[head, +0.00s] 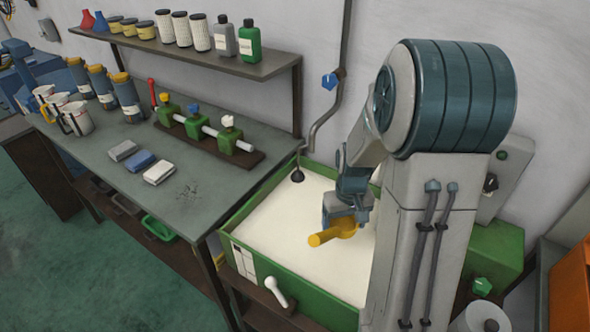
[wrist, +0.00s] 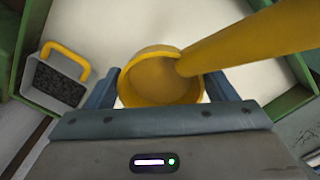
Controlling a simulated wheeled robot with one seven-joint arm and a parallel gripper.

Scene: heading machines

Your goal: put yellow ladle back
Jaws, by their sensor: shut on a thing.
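The yellow ladle (head: 330,235) is held in my gripper (head: 345,212) over the large green tank (head: 263,262). In the wrist view, the ladle's round bowl (wrist: 160,75) sits between the two blue-grey fingers of my gripper (wrist: 162,90). The fingers are closed against opposite sides of the bowl. Its thick handle runs up and right out of that view. In the head view the handle end points left. The bowl looks empty inside. The tank holds a cream-white, flat fill. How high the ladle is above it is hard to tell.
A workbench (head: 215,185) with valves, mugs and bottles stands left of the tank. A dark-ended pipe (head: 297,172) hangs at the tank's back corner.

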